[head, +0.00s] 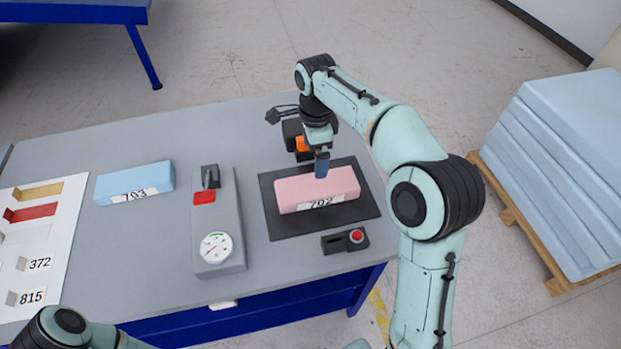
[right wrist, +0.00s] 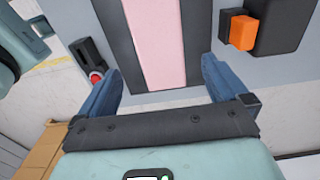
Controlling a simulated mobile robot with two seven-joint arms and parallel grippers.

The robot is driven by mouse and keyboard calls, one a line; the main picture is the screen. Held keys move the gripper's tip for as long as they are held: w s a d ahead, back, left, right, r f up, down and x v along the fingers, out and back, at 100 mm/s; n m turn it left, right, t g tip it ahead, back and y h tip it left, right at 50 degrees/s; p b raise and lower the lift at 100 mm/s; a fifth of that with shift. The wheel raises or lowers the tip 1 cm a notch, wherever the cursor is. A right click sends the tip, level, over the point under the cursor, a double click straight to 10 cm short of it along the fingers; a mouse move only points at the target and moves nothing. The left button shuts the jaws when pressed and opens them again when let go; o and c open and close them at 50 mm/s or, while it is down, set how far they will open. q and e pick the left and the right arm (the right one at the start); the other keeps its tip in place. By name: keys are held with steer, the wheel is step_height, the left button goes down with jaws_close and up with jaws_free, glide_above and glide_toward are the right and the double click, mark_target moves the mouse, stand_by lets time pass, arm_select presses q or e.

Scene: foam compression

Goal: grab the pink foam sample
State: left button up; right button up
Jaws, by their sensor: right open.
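The pink foam sample (head: 305,191) is a block with a white label reading 702. It lies on a dark mat (head: 352,216) on the grey table. My right gripper (head: 321,165) is above the block, near its far side, with its fingers pointing down. In the right wrist view, the pink foam sample (right wrist: 153,35) runs up the middle of the picture between the fingers of the open right gripper (right wrist: 160,88), with no contact visible. The exact height gap is hard to tell. My left gripper is out of view; only part of its arm shows at the bottom left.
A blue block labelled 703 (head: 135,181) and a grey gauge unit (head: 218,225) stand to the left. A red-button box (head: 345,241) sits in front of the mat. A dark box with an orange part (head: 292,130) is behind it. Blue foam sheets (head: 560,150) are at right.

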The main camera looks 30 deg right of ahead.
steer(key=b, duration=0.1)
glide_above(317, 184)
steer(key=f, duration=0.6)
steer(key=shift+s+a+f, duration=0.15)
steer(key=shift+a+f, duration=0.05)
steer(key=shift+a, duration=0.05)
steer(key=shift+f, duration=0.5)
steer(key=f, duration=0.4)
steer(key=shift+d+f, duration=0.25)
steer(key=shift+f, duration=0.15)
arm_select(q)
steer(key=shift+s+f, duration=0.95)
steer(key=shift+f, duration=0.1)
arm_select(e)
steer(key=c, duration=0.7)
